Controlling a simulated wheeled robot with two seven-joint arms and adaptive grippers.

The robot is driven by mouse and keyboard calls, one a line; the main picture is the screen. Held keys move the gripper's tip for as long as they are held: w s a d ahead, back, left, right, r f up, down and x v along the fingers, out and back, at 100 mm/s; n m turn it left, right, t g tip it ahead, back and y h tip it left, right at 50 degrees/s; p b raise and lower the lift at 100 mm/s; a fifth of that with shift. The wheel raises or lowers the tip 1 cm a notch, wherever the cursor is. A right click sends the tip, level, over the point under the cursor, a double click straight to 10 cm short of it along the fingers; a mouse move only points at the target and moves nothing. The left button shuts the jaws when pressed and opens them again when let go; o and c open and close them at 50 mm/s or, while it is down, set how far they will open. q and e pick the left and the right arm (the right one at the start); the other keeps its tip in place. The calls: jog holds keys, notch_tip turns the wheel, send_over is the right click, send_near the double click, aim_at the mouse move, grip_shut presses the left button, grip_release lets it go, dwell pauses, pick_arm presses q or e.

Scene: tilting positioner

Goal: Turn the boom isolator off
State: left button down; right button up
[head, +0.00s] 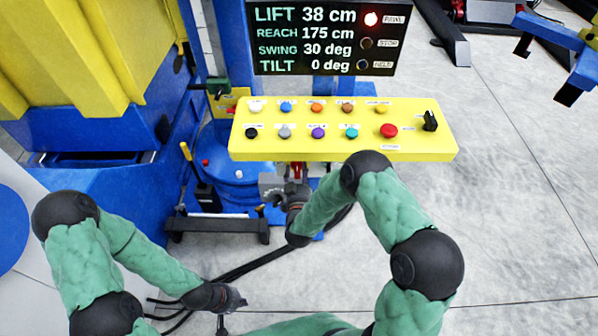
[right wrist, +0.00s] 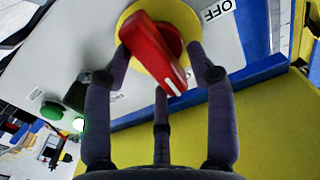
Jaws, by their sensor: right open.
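The boom isolator's red handle (right wrist: 154,54) sits on a round yellow plate (right wrist: 182,20) in the right wrist view. It slants from upper left to lower right, with a white mark at its lower end. An OFF label (right wrist: 216,10) is to the right of the plate. My right gripper (right wrist: 160,78) is open, its dark fingers spread on both sides of the handle; contact is not clear. In the head view my right gripper (head: 270,190) is just below the yellow button panel. My left gripper (head: 234,312) is empty, low in the picture, with its fingers apart.
The yellow button panel (head: 240,146) overhangs my right gripper. A dark display (head: 320,38) above it reads lift 38 cm, reach 175 cm, swing 30 deg, tilt 0 deg. A blue tank (head: 232,178) stands left of that gripper. Open floor (head: 520,230) lies to the right.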

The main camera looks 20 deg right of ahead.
grip_shut()
jog(key=n, duration=0.4)
jog(key=shift+w+a+r+n, duration=0.1)
jog(key=shift+a+n, duration=0.2)
jog(key=shift+n, duration=0.1)
jog(key=n, duration=0.4)
jog(key=shift+w+a+n, duration=0.1)
jog(key=shift+a+n, duration=0.15)
jog(key=shift+n, duration=0.05)
jog(key=shift+a+f+n, duration=0.1)
jog(key=shift+n, duration=1.35)
jog(key=shift+a+f+n, duration=0.15)
jog(key=shift+n, duration=1.25)
jog(key=shift+a+f+n, duration=0.1)
jog(key=shift+n, duration=1.35)
